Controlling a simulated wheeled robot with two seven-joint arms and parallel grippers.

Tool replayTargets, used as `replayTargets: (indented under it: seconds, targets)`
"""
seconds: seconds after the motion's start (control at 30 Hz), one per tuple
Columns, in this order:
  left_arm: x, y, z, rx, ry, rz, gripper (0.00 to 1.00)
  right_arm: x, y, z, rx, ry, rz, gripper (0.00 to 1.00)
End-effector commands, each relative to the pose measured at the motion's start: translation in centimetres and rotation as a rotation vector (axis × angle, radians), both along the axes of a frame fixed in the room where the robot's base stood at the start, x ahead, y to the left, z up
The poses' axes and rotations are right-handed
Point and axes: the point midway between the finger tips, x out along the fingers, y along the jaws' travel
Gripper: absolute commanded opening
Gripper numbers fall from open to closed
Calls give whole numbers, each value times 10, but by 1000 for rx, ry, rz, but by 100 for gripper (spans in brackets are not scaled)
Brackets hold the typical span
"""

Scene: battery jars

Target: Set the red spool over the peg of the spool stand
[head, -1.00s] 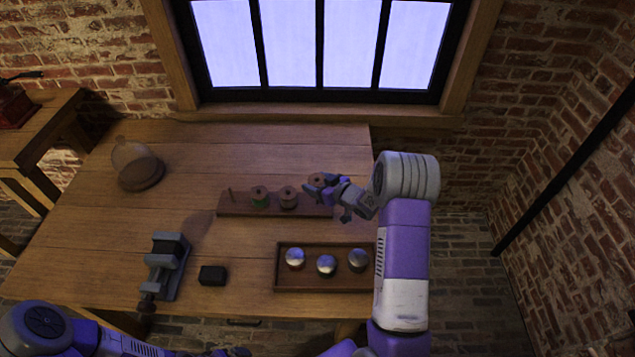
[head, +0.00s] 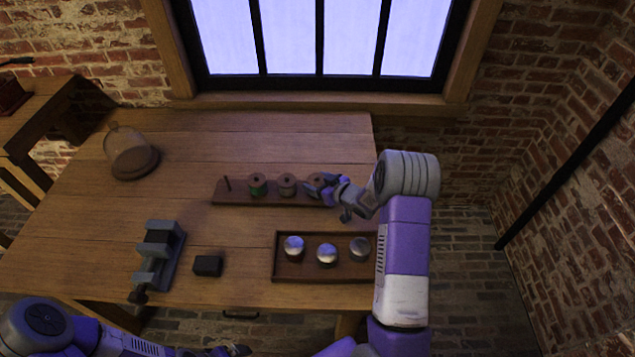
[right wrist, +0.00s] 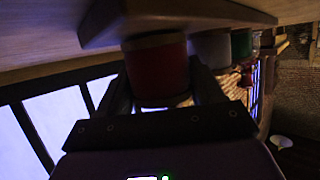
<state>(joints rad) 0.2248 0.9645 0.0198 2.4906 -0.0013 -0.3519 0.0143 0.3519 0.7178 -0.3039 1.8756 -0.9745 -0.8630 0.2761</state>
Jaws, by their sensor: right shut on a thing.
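The spool stand (head: 233,198) is a long dark wooden board near the back of the table; its wood also fills the top of the right wrist view (right wrist: 190,12). In the head view the red spool (head: 315,180) is at the stand's right end, level with the other spools. It looks close to or against the board; any peg inside it is hidden. My left gripper (head: 236,350) shows partly at the bottom edge.
A green spool (head: 257,185) and a greyish spool (head: 287,185) sit on the stand, left of the red one. In front is a tray (head: 300,276) with three round-topped jars. A vise (head: 158,255), black block (head: 208,265) and glass dome (head: 127,150) stand further left.

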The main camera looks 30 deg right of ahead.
Motion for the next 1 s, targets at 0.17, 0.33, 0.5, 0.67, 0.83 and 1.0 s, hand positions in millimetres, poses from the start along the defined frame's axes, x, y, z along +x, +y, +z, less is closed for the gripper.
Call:
replayTargets:
  seconds: [0.17,0.33,0.5,0.67,0.83,1.0]
  targets:
    - [0,0,0,0,0,0,100,0,0,1,0,-2,0,31]
    - [0,0,0,0,0,0,100,0,0,1,0,-2,0,31]
    - [0,0,0,0,0,0,100,0,0,1,0,-2,0,80]
    - [0,0,0,0,0,0,100,0,0,1,0,-1,0,96]
    - [0,0,0,0,0,0,100,0,0,0,0,1,0,96]
    - [0,0,3,0,0,0,100,-8,-3,5,0,0,-2,96]
